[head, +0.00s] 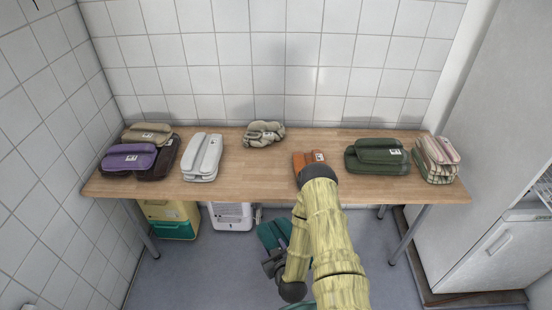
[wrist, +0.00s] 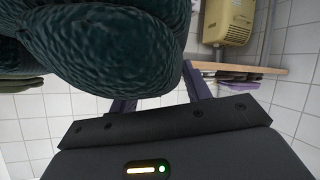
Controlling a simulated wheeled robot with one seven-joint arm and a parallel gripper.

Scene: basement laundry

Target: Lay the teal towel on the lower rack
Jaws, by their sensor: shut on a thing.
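The teal towel (head: 274,234) is in front of the table's near edge and lower than its top in the head view. My gripper (head: 272,264) is shut on it, and my forearm hides part of it. In the wrist view the towel (wrist: 110,45) is a large, dark, textured bundle filling the upper left. The gripper's purple fingers (wrist: 160,95) reach to it, and their tips are partly hidden by it. I cannot make out a lower rack in either view.
A wooden table (head: 235,175) bears several folded towels: purple (head: 128,157), white (head: 202,157), orange (head: 305,160), dark green (head: 378,156) and striped (head: 437,160). A yellow and green container (head: 170,218) and a white unit (head: 231,216) stand beneath. A white cabinet (head: 490,240) is at right.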

